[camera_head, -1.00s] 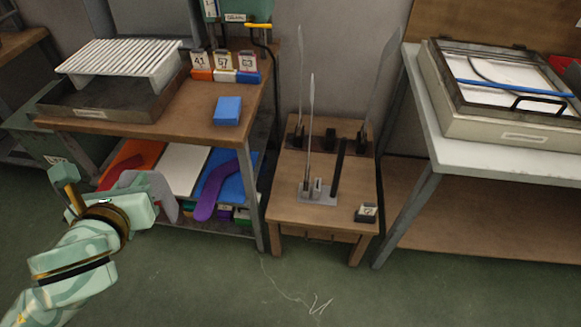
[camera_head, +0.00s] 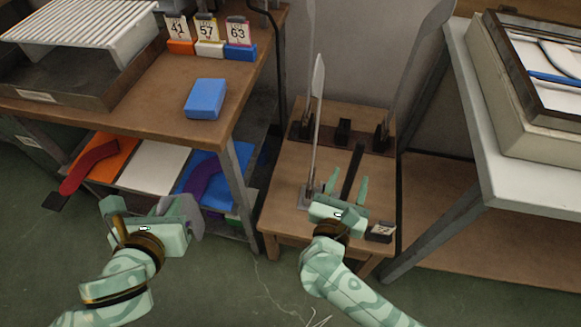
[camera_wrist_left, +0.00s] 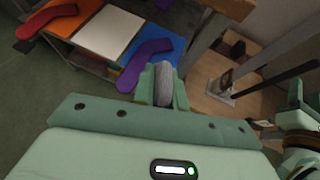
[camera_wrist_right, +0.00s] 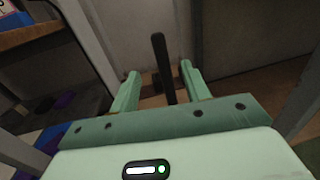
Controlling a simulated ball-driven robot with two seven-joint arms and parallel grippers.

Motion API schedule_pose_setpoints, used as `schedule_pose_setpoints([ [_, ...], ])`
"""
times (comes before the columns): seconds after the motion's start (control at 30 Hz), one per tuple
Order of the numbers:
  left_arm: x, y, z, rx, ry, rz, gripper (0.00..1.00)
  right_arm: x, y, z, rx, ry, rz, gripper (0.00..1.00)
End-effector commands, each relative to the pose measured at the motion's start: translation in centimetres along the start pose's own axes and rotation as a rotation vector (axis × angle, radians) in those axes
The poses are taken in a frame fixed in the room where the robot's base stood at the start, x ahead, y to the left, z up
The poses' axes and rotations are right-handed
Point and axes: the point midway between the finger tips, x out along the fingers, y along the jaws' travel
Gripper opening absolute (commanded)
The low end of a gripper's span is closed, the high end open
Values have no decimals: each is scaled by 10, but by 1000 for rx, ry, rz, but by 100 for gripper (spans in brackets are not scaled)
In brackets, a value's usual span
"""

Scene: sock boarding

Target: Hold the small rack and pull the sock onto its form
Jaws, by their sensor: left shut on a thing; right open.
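A grey sock (camera_head: 190,216) hangs from my left gripper (camera_head: 165,203), which is shut on it in front of the lower shelf; the sock shows between the fingers in the left wrist view (camera_wrist_left: 163,84). The small rack (camera_head: 303,198) stands on the low wooden table, with an upright flat pale form (camera_head: 317,105) and a tilted black handle (camera_head: 353,172). My right gripper (camera_head: 347,190) is open at the front of the rack and partly hides its base. In the right wrist view the black handle (camera_wrist_right: 162,65) stands between the spread fingers, apparently untouched.
The low table (camera_head: 285,185) carries larger upright forms at the back and a small labelled block (camera_head: 380,232) at its front right. The left bench (camera_head: 150,95) has a blue block (camera_head: 205,98) and number cards. Coloured socks lie on its lower shelf. A white bench (camera_head: 470,110) stands right.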

Motion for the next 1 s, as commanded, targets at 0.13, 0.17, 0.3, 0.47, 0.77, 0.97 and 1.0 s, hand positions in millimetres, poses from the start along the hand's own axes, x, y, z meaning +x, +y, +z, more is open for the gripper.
schedule_pose_setpoints([
  [0.13, 6, 0, -10, 0, 10, 0, 1, 21, -1, -2, 7, 1, -3, 47],
  [0.17, 8, 0, -12, 0, 13, 0, 1, 27, -1, -2, 6, 1, -4, 47],
  [0.3, 15, 0, -25, 0, 27, 0, 1, 58, -1, -4, 2, 0, -4, 47],
  [0.47, 23, 0, -37, 0, 41, 0, 1, 89, -1, -4, 1, 2, -3, 47],
  [0.77, 28, 0, -46, 0, 51, 0, 1, 115, -1, -1, 0, 0, -2, 47],
  [0.97, 28, 0, -46, 0, 50, 0, 1, 116, -1, 0, 0, 0, -3, 47],
  [1.0, 28, 0, -46, 0, 50, 0, 1, 116, -1, 0, 0, 0, -3, 47],
])
